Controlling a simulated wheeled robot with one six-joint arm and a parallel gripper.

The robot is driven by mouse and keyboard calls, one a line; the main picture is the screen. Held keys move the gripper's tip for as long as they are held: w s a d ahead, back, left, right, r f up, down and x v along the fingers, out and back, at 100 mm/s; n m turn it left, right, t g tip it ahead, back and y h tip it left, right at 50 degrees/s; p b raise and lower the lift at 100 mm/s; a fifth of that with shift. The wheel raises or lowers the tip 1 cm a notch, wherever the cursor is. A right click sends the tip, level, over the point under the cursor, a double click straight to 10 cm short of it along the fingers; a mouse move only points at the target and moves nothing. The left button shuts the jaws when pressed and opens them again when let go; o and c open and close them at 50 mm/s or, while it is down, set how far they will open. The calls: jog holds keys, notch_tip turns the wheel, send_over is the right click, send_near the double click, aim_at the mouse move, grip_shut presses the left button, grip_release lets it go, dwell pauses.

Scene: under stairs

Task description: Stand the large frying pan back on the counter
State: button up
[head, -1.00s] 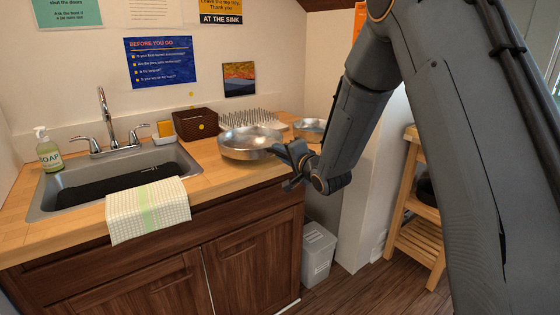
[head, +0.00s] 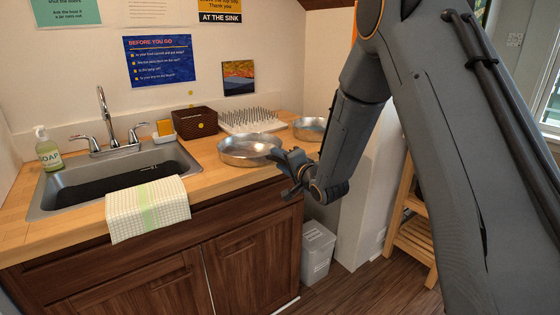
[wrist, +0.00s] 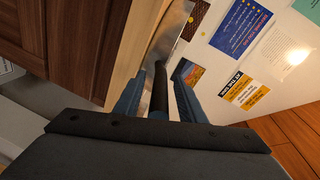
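The large silver frying pan (head: 250,150) rests upright and level on the wooden counter (head: 205,178), near its front right edge. In the wrist view its silver side (wrist: 172,35) shows beyond the fingers. Its dark handle (wrist: 158,90) points back between the two fingers of my gripper (wrist: 159,85). The fingers stand apart, with a gap showing on each side of the handle, so my gripper looks open around it. In the head view my gripper (head: 287,172) is at the pan's right, just past the counter's front edge, and hides most of the handle.
A second, smaller-looking pan (head: 309,128) stands behind at the right. A spiked drying mat (head: 250,120) and brown basket (head: 196,123) are behind the large pan. The sink (head: 110,180) with a draped towel (head: 148,208) lies left. A grey bin (head: 317,250) stands below.

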jog(key=shift+r, duration=0.15)
jog(key=b+v, duration=0.1)
jog(key=v, duration=1.1)
jog(key=s+d+f+n+g+h, duration=0.4)
jog(key=s+d+f+g+h, duration=0.3)
jog(key=s+d, duration=0.3)
jog(key=s+d+f+n+g, duration=0.1)
jog(key=s+n+g, duration=0.4)
jog(key=s, duration=1.6)
jog(key=shift+d+f+g, duration=0.4)
jog(key=shift+f+g, duration=0.1)
jog(key=shift+g, duration=0.7)
